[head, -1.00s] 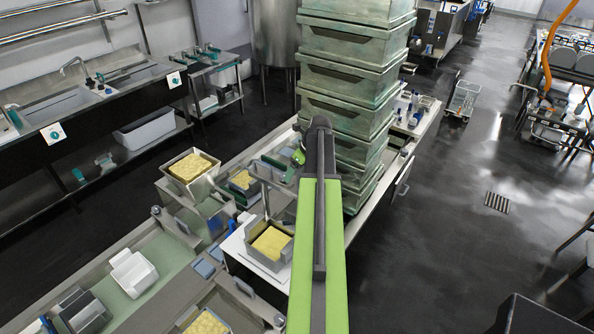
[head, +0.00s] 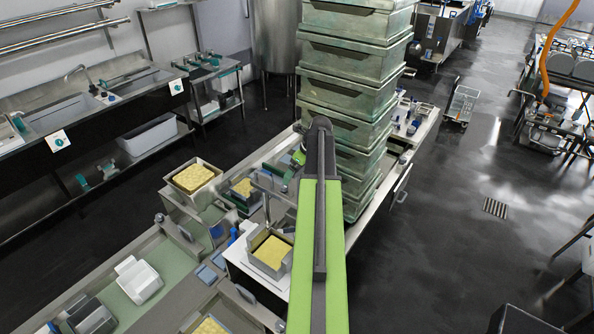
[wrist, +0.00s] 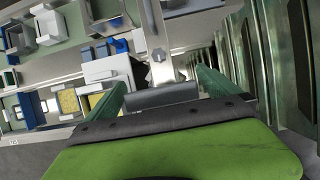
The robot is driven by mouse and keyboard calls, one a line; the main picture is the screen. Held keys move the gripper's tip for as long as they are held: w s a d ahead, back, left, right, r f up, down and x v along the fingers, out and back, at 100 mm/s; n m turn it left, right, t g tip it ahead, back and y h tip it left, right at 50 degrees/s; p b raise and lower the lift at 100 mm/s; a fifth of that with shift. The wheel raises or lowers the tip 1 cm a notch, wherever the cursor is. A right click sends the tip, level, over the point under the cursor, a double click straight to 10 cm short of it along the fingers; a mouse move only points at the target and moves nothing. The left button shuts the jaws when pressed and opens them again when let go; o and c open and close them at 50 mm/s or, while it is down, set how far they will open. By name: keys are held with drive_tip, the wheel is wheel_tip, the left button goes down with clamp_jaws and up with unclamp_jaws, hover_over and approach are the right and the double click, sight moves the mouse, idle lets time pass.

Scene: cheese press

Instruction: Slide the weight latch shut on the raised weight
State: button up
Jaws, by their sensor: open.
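My gripper (wrist: 161,78) shows in the wrist view with two green fingers spread apart. A grey rounded bar (wrist: 160,95) lies between the finger bases; I cannot tell whether it belongs to my gripper. Beyond the fingers stands a metal upright (wrist: 158,58) with a round knob on it. In the head view my arm hides most of the gripper; a bit of green (head: 299,158) shows at its left. A metal post (head: 267,208) stands by a tray of yellow cheese (head: 270,253). I cannot make out the weight latch or the raised weight for certain.
A tall stack of green crates (head: 352,90) stands close behind and right of my arm. Another cheese tray (head: 194,177) and a white bin (head: 138,279) are on the benches at left. The dark floor (head: 455,190) at right is mostly clear.

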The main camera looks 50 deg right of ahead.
drive_tip(key=p+v, duration=1.6)
drive_tip(key=v, duration=0.1)
drive_tip(key=shift+r, duration=0.25)
drive_tip(key=shift+d, duration=0.1)
